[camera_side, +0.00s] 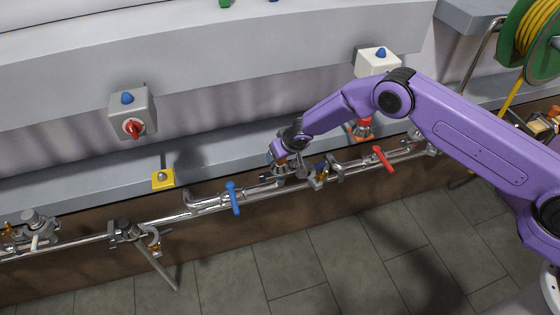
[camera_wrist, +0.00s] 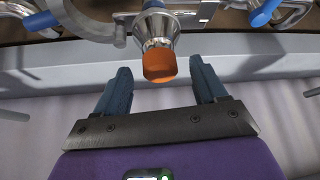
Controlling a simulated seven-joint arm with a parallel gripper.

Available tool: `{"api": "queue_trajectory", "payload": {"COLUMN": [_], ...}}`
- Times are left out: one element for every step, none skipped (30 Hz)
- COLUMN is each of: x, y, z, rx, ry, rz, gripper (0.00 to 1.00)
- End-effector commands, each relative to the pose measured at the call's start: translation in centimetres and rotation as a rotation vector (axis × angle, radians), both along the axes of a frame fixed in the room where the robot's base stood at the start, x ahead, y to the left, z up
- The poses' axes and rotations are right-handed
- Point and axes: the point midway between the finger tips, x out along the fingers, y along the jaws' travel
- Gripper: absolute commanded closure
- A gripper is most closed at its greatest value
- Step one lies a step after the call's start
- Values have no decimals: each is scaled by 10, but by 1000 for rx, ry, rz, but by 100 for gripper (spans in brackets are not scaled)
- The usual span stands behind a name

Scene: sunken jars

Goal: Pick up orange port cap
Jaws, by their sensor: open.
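The orange port cap (camera_wrist: 159,66) sits on the end of a flared metal port (camera_wrist: 158,30) in the wrist view. My gripper (camera_wrist: 161,80) is open, with one blue-grey finger on each side of the cap in the picture and a clear gap to each. It holds nothing. How far the fingertips are from the cap in depth is hard to tell. In the side view my gripper (camera_side: 276,158) is just above the pipe, close over the metal port (camera_side: 279,172). There the cap is mostly hidden by the gripper and too small to make out clearly.
A metal pipe (camera_side: 160,219) runs along the ledge with a blue-handled valve (camera_side: 233,198) and a red-handled valve (camera_side: 382,158). Clamps stand near the port. A grey box with a red knob (camera_side: 134,128) is on the wall at left. A yellow plate (camera_side: 163,184) lies on the ledge.

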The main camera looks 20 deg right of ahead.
Motion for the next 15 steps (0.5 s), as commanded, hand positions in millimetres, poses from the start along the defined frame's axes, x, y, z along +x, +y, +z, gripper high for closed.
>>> {"api": "queue_trajectory", "payload": {"x": [0,0,0,0,0,0,0,0,0,0,0,0,0,1,1], "y": [0,0,0,0,0,0,0,0,0,0,0,0,0,1,1], "z": [0,0,0,0,0,0,0,0,0,0,0,0,0,1,1], "rx": [0,0,0,0,0,0,0,0,0,0,0,0,0,1,1], "ry": [0,0,0,0,0,0,0,0,0,0,0,0,0,-2,-2], "rz": [0,1,1,1,1,0,0,0,0,0,0,0,0,0,0], "gripper": [29,29,29,29,29,29,35,45,58,68,78,91,95,95,96]}}
